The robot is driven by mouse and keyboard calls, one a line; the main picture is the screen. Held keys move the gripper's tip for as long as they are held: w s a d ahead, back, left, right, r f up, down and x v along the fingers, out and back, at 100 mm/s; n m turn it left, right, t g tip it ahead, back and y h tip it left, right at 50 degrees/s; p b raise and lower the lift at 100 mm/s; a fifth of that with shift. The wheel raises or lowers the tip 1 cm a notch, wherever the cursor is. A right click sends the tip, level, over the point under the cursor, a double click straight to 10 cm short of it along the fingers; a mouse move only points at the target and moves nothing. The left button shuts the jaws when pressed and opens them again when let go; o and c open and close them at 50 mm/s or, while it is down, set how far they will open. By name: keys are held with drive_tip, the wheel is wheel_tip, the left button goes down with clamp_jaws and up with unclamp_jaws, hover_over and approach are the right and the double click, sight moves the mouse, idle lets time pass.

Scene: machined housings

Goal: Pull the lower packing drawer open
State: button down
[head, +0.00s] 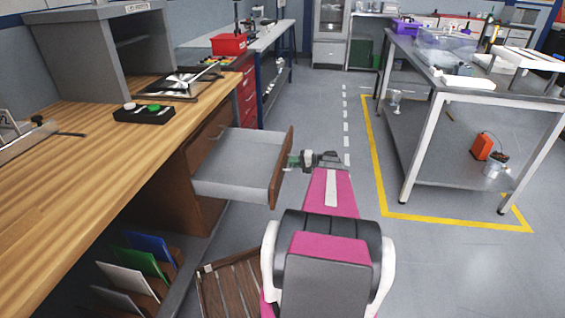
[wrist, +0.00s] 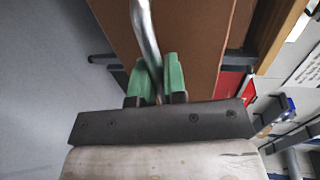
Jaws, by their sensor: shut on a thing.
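The lower packing drawer (head: 235,163) stands well out from the cabinet under the wooden bench, its grey inside empty. Its brown front (head: 281,168) faces my arm; in the wrist view the front (wrist: 200,45) fills the upper middle. My gripper (head: 293,160) is at the outer face of this front. In the wrist view, the green fingers of my gripper (wrist: 158,78) are shut on a curved metal handle (wrist: 145,30). In the head view the handle is hidden. Above the open drawer, an upper drawer front (head: 212,132) sits closed in the cabinet.
The wooden bench (head: 60,155) runs along the left, with a black tray (head: 145,114) on it. A slatted wooden pallet (head: 232,288) lies on the floor near my base. A grey metal table (head: 440,145) stands right, inside yellow floor lines. The floor between is clear.

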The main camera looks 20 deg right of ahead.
drive_tip(key=shift+s+d, duration=0.3)
drive_tip(key=shift+d, duration=0.2)
drive_tip(key=c, duration=1.2)
unclamp_jaws()
drive_tip(key=v, duration=1)
drive_tip(key=shift+s+d, duration=0.2)
drive_tip(key=shift+d, duration=0.15)
drive_tip(key=shift+r, duration=0.1)
